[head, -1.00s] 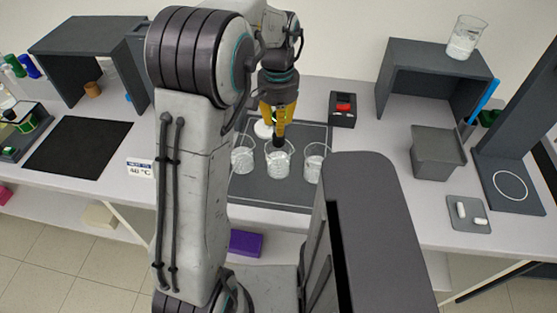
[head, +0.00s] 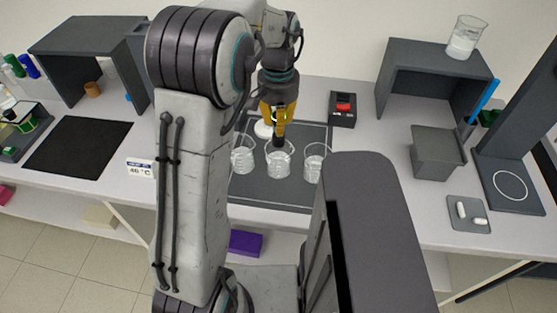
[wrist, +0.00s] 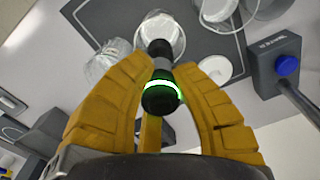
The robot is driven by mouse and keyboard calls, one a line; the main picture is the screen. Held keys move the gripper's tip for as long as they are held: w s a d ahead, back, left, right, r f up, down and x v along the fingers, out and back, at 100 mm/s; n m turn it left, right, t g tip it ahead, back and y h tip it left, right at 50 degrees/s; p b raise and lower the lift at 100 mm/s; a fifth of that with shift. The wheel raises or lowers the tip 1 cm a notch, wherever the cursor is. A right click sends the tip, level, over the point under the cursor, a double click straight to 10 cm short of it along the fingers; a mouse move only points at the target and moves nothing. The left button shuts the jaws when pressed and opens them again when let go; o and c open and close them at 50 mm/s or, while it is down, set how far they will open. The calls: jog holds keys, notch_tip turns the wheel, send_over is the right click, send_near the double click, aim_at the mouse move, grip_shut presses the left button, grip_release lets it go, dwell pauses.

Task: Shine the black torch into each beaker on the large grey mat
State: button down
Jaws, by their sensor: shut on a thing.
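My gripper (head: 279,112) has yellow fingers and is shut on the black torch (head: 279,134). The torch hangs lens end down over the middle beaker (head: 279,160) on the large grey mat (head: 270,192). In the wrist view the torch (wrist: 161,75) shows a glowing green ring, and a beaker (wrist: 160,32) lies beyond its far end. A left beaker (head: 242,157) and a right beaker (head: 315,163) stand on the same mat. All three are clear glass with pale contents. I cannot tell whether the torch's tip is inside the middle beaker's rim.
A white disc (head: 263,129) lies behind the beakers. A box with a red button (head: 343,108) stands right of the mat. A grey shelf (head: 432,82) carries another beaker (head: 466,37). A grey bin (head: 437,152) stands farther right. A black mat (head: 78,147) lies bare at left.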

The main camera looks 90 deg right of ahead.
jog(key=shift+r, duration=0.1)
jog(key=shift+r+p, duration=1.4)
jog(key=shift+r, duration=0.1)
